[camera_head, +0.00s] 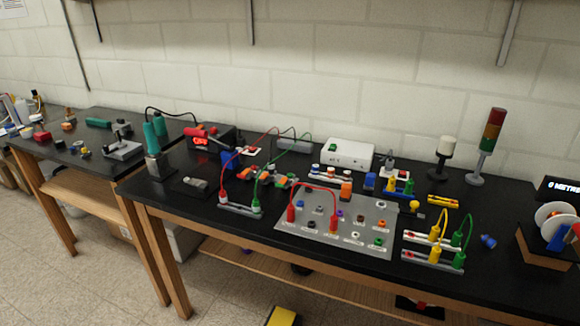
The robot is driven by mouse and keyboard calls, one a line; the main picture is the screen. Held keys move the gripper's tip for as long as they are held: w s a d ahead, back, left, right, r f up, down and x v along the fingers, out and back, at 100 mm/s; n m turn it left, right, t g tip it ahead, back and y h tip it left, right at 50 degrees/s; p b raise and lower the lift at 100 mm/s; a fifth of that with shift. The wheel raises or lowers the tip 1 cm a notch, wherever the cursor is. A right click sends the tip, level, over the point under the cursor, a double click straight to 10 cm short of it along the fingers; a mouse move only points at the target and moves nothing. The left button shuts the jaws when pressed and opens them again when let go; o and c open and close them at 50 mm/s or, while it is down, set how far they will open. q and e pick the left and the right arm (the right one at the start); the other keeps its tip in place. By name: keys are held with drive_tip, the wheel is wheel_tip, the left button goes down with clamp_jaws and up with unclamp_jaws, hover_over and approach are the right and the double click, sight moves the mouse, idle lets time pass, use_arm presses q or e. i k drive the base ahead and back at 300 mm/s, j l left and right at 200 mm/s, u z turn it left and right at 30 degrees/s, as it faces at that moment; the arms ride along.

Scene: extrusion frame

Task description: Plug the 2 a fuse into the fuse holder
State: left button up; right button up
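Neither of my grippers shows in the head view. On the black bench stands a grey panel (335,246) with small coloured sockets and parts on it. A red lead (312,188) arches between two red plugs on this panel. I cannot tell which of the small parts is the 2 A fuse or which is the fuse holder; they are too small to read.
A white box (347,154) stands at the back. A signal tower (490,146) and a white-topped lamp (443,157) stand at the right rear. Yellow and green leads (450,222) rise at the front right. A spool stand (548,244) is at the far right.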

sight(315, 169)
drive_tip(key=i+j, duration=0.1)
drive_tip(key=j, duration=0.25)
drive_tip(key=i+j, duration=0.1)
drive_tip(key=j, duration=0.25)
drive_tip(key=i+j, duration=0.1)
drive_tip(key=j, duration=0.3)
drive_tip(key=i+j, duration=0.1)
drive_tip(key=j, duration=0.25)
